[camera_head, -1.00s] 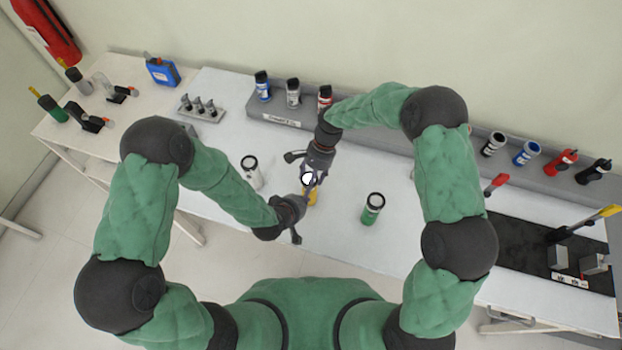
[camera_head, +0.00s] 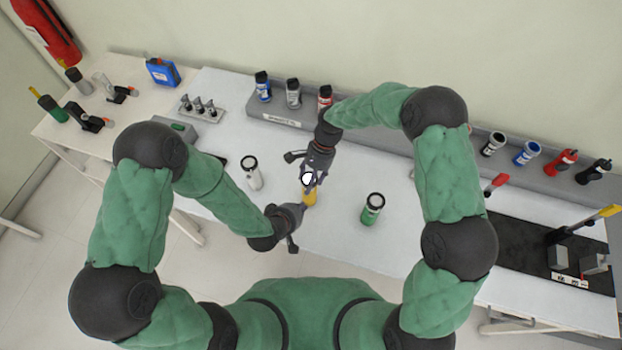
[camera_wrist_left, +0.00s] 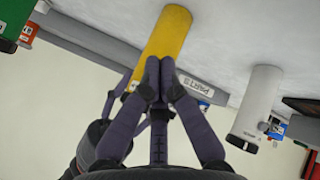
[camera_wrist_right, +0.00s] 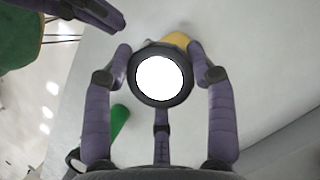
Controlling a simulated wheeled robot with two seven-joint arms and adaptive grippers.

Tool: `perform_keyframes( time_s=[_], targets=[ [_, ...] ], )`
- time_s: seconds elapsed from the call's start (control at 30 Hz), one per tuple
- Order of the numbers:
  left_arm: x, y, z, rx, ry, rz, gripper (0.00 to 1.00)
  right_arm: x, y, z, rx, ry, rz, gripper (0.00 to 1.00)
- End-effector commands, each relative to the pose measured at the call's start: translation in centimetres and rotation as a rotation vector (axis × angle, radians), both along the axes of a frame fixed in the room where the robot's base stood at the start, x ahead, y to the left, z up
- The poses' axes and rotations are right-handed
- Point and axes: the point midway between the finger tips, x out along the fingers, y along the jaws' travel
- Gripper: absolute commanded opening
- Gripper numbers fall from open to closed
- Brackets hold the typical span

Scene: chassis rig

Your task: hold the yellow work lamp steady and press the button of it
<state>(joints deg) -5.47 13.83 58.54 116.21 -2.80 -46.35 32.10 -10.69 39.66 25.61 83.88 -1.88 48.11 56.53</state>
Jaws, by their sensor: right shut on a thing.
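My left gripper (camera_head: 300,208) is shut and empty, just left of the yellow body. In the left wrist view its closed fingertips (camera_wrist_left: 160,65) overlap the yellow body (camera_wrist_left: 167,32); I cannot tell whether they touch it. The button is not visible.
A grey rack (camera_head: 290,115) with several bottles is behind. A black mat (camera_head: 520,255) with clamps lies at the right. The front middle is clear.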

Motion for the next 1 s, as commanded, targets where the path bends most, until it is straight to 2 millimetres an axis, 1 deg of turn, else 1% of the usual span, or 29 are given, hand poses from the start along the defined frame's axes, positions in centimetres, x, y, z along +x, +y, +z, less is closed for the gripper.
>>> perform_keyframes(
  time_s=[0.4, 0.6, 0.8, 0.83, 0.87, 0.9, 0.93, 1.0],
  targets=[
    [-3.4, 1.2, 0.0, 0.000, 0.002, 0.002, 0.00, -0.1, 0.0, -0.2, 0.000, 0.003, 0.001, 0.12],
    [-4.2, 1.4, 0.0, 0.000, 0.000, 0.000, 0.00, -0.1, 0.0, -0.2, 0.000, 0.003, 0.001, 0.12],
    [-4.2, 1.4, 0.0, 0.000, 0.000, 0.000, 0.00, -0.1, 0.0, -0.2, 0.000, 0.003, 0.001, 0.12],
    [-4.2, 1.4, 0.0, 0.000, 0.000, 0.000, 0.00, -0.1, 0.0, -0.2, 0.000, 0.003, 0.001, 0.62],
    [-4.2, 1.4, 0.0, 0.000, 0.000, 0.000, 0.00, -0.1, 0.0, -0.1, 0.000, 0.003, 0.001, 0.71],
    [-4.2, 1.4, 0.0, 0.000, 0.000, 0.000, 0.00, -0.1, 0.0, -0.1, 0.000, 0.003, 0.001, 0.82],
    [-4.2, 1.4, 0.0, 0.000, 0.000, 0.000, 0.00, -0.1, 0.0, -0.1, 0.000, 0.003, 0.001, 0.84],
    [-4.2, 1.4, 0.0, 0.000, 0.000, 0.000, 0.00, -0.1, 0.0, -0.1, 0.000, 0.001, 0.000, 0.84]
  ],
)
